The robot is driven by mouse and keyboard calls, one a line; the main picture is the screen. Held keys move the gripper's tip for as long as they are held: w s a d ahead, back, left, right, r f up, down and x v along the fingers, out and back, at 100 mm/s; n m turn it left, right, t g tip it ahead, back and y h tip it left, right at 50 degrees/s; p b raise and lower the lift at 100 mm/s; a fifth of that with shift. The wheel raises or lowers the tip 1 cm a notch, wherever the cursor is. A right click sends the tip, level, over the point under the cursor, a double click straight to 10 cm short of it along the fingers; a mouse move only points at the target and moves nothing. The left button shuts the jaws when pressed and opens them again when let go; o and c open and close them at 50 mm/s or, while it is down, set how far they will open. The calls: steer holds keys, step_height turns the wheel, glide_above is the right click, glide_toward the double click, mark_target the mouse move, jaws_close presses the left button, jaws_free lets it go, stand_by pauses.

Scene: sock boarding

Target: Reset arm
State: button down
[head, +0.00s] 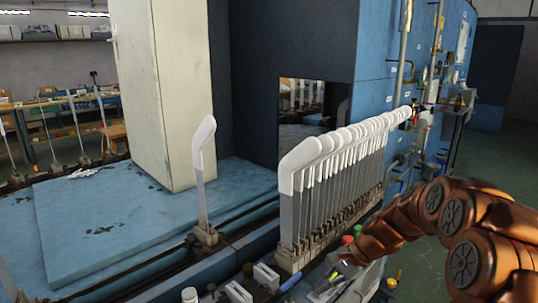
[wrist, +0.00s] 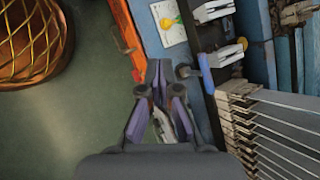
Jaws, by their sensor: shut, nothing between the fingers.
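My gripper (wrist: 159,72) is shut and empty in the wrist view, its dark fingertips together above a narrow ledge. My copper-coloured arm enters the head view from the right; the gripper there is too small and dark to make out clearly. A long row of upright grey boards with white socks (head: 320,152) on their tops stands right of centre in the head view. A single board with a white sock (head: 203,140) stands apart to the left. In the wrist view, the row's metal boards (wrist: 285,142) lie to the right of the gripper.
A blue platform (head: 130,215) bears a tall cream cabinet (head: 175,90) and a small white cloth (head: 88,172). White clamp-like parts (wrist: 225,56) and a yellow item (wrist: 168,23) lie near the gripper. Open green floor (wrist: 60,130) shows at the left of the wrist view.

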steer(key=s+a+r+n+g+h+p, duration=0.25)
steer(key=s+r+n+p, duration=0.5)
steer(key=s+r, duration=0.9)
steer(key=s+d+r+n+h+p, duration=0.1)
steer(key=s+d+r+p, duration=0.1)
steer(key=s, duration=0.4)
steer(key=s+d+r+n+h+p, duration=0.1)
steer(key=s+d+r+h+p, duration=0.1)
steer(key=s+p, duration=0.2)
steer(key=s+d+r+n+h+p, duration=0.2)
steer(key=s+r+p, duration=0.1)
steer(key=s, duration=0.6)
steer(key=shift+d+p, duration=0.3)
steer(key=shift+s, duration=0.1)
